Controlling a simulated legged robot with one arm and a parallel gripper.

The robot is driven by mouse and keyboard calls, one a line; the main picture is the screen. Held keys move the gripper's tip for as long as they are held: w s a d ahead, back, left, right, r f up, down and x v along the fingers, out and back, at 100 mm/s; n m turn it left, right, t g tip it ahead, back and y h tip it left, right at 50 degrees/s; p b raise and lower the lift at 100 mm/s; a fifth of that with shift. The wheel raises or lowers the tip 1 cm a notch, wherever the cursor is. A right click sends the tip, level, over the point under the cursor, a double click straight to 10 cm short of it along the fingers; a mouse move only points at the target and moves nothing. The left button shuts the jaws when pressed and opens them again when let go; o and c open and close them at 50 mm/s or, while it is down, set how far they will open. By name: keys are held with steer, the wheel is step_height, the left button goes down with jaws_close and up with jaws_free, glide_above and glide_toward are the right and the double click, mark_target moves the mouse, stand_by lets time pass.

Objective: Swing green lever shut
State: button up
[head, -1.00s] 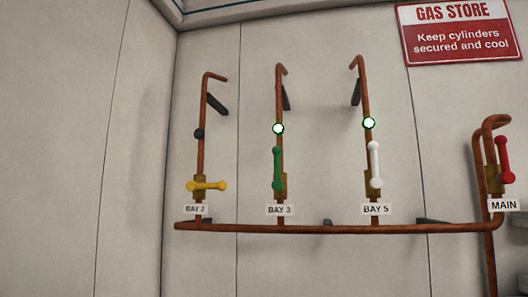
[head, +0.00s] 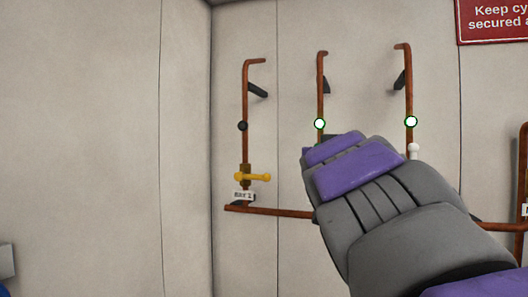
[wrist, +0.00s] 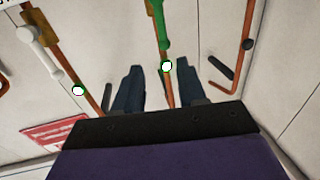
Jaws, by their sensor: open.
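The green lever (wrist: 159,24) shows in the wrist view at the top centre, lying along its copper pipe. In the head view my arm hides it. A lit green-rimmed lamp (head: 320,124) sits on the same pipe and also shows in the wrist view (wrist: 167,66). My gripper (wrist: 158,76) is open and empty. Its two dark fingers stand either side of the pipe and lamp in the picture, with the lever beyond their tips. I cannot tell how far away the pipe is.
The yellow lever (head: 253,177) lies crosswise on the left pipe, under a dark lamp (head: 243,126). The white lever (wrist: 40,48) lies along its pipe, under another lit lamp (head: 411,121). Dark brackets hold the pipes to the wall. A red sign (head: 492,20) hangs upper right.

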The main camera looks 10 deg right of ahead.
steer(key=shift+a+p+x, duration=0.2)
steer(key=shift+p+x, duration=0.85)
steer(key=shift+x, duration=3)
steer(key=shift+a+p+x, duration=0.2)
steer(key=shift+p+x, duration=0.85)
steer(key=shift+x, duration=2.95)
steer(key=shift+w+f, duration=0.1)
steer(key=shift+w, duration=0.05)
steer(key=shift+c, duration=0.2)
steer(key=shift+d, duration=0.1)
jaws_close()
